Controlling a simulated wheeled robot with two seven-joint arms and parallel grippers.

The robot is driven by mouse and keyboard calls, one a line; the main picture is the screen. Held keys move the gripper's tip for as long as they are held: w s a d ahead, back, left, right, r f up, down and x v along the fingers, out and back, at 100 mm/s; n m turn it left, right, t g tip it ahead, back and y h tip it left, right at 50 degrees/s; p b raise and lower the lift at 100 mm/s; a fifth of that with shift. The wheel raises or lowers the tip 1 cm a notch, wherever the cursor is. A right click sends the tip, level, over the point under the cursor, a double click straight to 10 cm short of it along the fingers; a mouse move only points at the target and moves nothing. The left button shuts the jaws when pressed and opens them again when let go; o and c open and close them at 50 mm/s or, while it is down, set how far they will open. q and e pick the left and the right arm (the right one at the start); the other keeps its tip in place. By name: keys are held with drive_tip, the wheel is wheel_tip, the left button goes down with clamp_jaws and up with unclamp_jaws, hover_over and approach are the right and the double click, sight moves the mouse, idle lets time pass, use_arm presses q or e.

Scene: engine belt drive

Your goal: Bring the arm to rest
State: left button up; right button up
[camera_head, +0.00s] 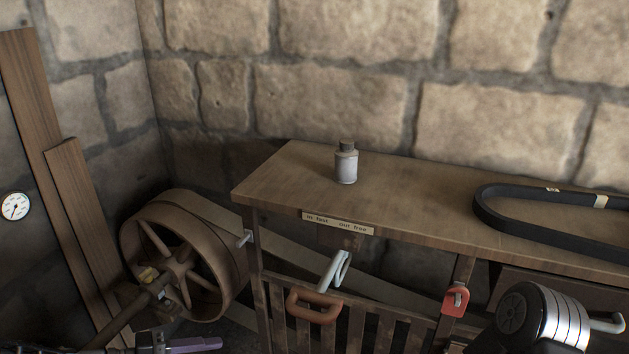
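A dark piece with a purple-grey bar (185,345) shows at the bottom edge on the left. It looks like part of my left gripper, but the frame cuts it off and I cannot see whether its fingers are apart. No held object shows there. A silver banded cylinder with a dark round end (545,315) stands at the lower right; I cannot tell whether it is part of my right arm. No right gripper fingers show. A pale lever (338,268) with a red-brown grip (313,307) sits below the bench front.
A wooden bench (275,185) carries a small grey bottle (346,166) and a black belt loop (490,215). A spoked wheel (180,262) stands left of it. Slatted rails (385,325) run below. A red tag (456,300) hangs at right. Planks (45,120) lean at left.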

use_arm(q)
drive_tip(key=s+a+f+g+y, duration=0.15)
drive_tip(key=s+f+y, duration=0.25)
drive_tip(key=f, duration=0.7)
drive_tip(key=s+a+f+g+y, duration=0.1)
drive_tip(key=s+f+g+y, duration=0.3)
drive_tip(key=f, duration=0.8)
drive_tip(key=s+d+f+m, duration=0.3)
drive_tip(key=s+d, duration=0.1)
drive_tip(key=d, duration=0.4)
drive_tip(key=s+d+f+m, duration=0.3)
drive_tip(key=s+d, duration=0.1)
drive_tip(key=d, duration=0.3)
drive_tip(key=shift+s+d+y, duration=0.3)
drive_tip(key=shift+d+y, duration=0.05)
drive_tip(key=shift+y, duration=0.05)
drive_tip(key=shift+f, duration=0.1)
idle(1.1)
